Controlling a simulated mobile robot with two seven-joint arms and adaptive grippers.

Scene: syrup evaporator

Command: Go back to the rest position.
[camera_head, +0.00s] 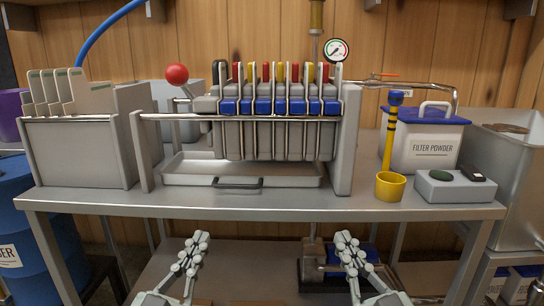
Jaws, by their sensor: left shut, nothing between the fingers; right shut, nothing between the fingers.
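My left gripper (197,240) shows at the bottom, left of centre, in the head view. It points forward, below and in front of the table's front edge, with its fingers together and nothing held. My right gripper (346,238) is at about the same height, right of centre. It is also shut and empty. Both grippers are apart from the metal table (260,204) and touch nothing that I can see. The arms run out of the picture at the bottom edge.
The table carries a filter press (275,120) with a drip tray (185,172), a grey bin of plates (75,150), a yellow cup (390,186), a filter powder tub (425,140) and a grey box (455,188). A blue barrel (40,235) stands left. A lower shelf (255,262) lies beneath.

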